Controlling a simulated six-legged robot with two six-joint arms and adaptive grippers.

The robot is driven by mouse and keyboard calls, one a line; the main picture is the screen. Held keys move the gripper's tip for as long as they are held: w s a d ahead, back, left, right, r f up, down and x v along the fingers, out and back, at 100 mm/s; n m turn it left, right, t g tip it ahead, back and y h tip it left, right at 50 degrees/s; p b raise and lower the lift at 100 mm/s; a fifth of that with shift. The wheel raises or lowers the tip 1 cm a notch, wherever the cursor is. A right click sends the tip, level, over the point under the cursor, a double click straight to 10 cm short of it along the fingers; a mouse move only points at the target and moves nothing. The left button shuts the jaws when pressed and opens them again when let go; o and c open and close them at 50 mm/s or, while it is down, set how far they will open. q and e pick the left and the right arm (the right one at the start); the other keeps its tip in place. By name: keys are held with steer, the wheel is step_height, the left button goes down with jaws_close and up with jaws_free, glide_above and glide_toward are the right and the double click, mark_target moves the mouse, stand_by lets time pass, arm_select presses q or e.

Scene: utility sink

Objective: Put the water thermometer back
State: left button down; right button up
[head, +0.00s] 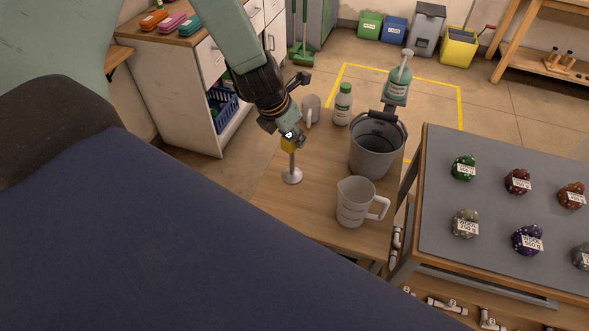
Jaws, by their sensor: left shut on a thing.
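My right gripper is not in view.
Close by on the bench (310,218) are a white mug (311,108), a white bottle with a green cap (343,104), a grey bucket (374,150) and a measuring jug (356,203). A pump bottle (398,83) stands behind the bucket. A grey-topped table (490,200) is at right.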

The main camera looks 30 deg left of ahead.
mark_target(291, 160)
arm_select(q)
steer(key=f+b, duration=0.1)
steer(key=f, duration=0.1)
steer(key=f+b, duration=0.1)
steer(key=f, duration=0.1)
steer(key=shift+s+a+f+b, duration=0.1)
steer(key=shift+s+b, duration=0.2)
steer(key=shift+s, duration=0.1)
steer(key=shift+w+d+f+b, duration=0.1)
steer(key=shift+w+f+b, duration=0.1)
steer(key=shift+f, duration=0.15)
steer(key=shift+w+d+f+b, duration=0.1)
steer(key=shift+f+b, duration=0.1)
steer(key=shift+f, duration=0.1)
steer(key=f+b, duration=0.2)
steer(key=f, duration=0.1)
steer(key=shift+s+a, duration=0.2)
steer(key=shift+w+d, duration=0.1)
steer(key=shift+w+f, duration=0.1)
steer(key=shift+f, duration=0.15)
steer(key=c, duration=1.1)
jaws_free()
steer(key=shift+s, duration=0.25)
steer(key=shift+o, duration=0.4)
steer(key=shift+w, duration=0.1)
